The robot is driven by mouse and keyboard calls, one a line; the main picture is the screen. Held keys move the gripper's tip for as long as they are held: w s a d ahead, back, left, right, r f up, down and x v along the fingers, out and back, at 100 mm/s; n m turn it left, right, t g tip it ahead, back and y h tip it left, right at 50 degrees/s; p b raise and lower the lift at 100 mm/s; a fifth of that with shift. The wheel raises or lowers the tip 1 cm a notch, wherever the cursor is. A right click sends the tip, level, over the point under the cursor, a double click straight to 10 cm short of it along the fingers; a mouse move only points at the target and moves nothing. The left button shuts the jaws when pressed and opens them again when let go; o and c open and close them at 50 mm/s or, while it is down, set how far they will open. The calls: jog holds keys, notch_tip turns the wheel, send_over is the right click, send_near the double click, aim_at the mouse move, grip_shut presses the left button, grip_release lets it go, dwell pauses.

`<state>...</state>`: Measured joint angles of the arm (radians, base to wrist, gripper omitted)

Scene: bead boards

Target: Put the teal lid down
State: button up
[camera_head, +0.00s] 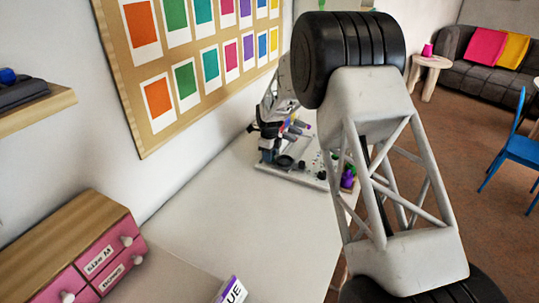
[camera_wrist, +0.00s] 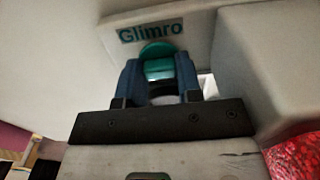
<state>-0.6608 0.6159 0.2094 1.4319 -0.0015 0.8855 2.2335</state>
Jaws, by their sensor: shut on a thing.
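My gripper (camera_wrist: 158,66) shows in the wrist view, with its two blue fingers shut on the teal lid (camera_wrist: 159,70). The lid is a rounded teal piece between the fingers, and part of it is hidden by them. A pale surface with the label "Glimro" (camera_wrist: 151,31) lies just beyond the lid; I cannot tell whether the lid touches it. In the head view I cannot make out the lid, and my arm covers much of the area around the bead board (camera_head: 316,178) on the table.
The white table (camera_head: 215,215) is largely bare in front of the board. A colour-card board (camera_head: 150,85) hangs on the wall. A red glittery thing (camera_wrist: 293,158) is at the wrist view's lower right.

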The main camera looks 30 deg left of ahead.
jog(key=shift+f, duration=0.1)
jog(key=o, duration=1)
jog(key=shift+c, duration=0.2)
notch_tip(320, 180, up, 12)
dwell(0.3)
dwell(0.8)
